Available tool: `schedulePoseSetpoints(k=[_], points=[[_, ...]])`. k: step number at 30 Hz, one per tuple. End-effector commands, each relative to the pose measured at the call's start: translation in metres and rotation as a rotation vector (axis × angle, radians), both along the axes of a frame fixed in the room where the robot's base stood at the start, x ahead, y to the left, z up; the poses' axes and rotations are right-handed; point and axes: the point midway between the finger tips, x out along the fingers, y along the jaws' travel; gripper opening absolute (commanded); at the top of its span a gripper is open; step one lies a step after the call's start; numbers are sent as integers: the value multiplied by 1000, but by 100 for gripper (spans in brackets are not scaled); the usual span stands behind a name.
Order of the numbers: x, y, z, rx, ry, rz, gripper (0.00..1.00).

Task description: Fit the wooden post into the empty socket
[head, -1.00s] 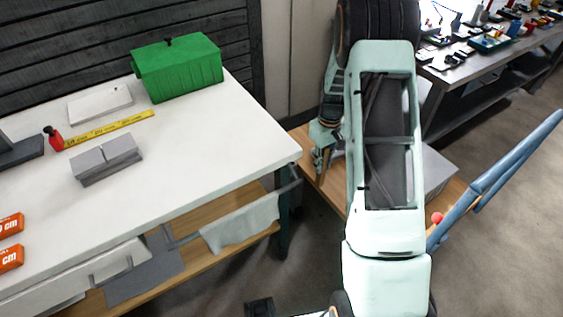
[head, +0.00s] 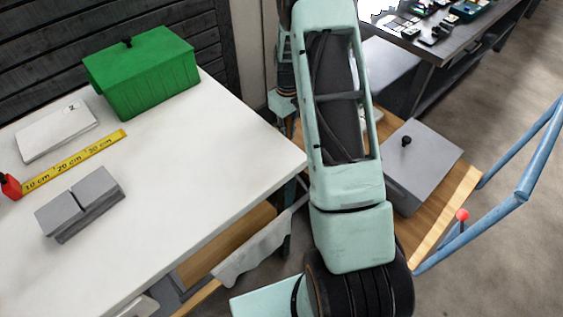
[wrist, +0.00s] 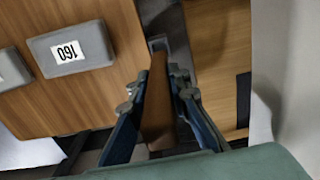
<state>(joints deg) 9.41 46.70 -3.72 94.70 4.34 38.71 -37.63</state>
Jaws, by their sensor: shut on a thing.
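The wooden post (wrist: 157,105) shows in the wrist view as a long brown bar. My gripper (wrist: 158,98) is shut on it, with one dark blue finger on each side. The far end of the post points at a small grey piece (wrist: 158,44) at a gap in the wooden surface. I cannot tell whether this is the socket, or whether the post touches it. In the head view my arm hides the post and my fingertips.
A grey block marked 160 (wrist: 68,48) lies on the wooden top (wrist: 110,80). The white table (head: 190,190) holds a green box (head: 142,72), a grey split block (head: 80,205) and a yellow ruler (head: 75,165). A grey lidded box (head: 425,160) and blue rail (head: 500,205) stand right.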

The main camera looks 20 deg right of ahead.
Motion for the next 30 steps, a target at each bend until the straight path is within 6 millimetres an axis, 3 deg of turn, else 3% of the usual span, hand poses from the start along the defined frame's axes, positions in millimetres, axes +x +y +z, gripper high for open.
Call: schedulePoseSetpoints(k=[6, 13, 19, 30], points=[[0, 0, -39, 0, 1, 1, 0], [0, 0, -60, 0, 1, 1, 0], [0, 0, -93, 0, 1, 0, 0], [0, 0, -98, 0, 0, 0, 0]])
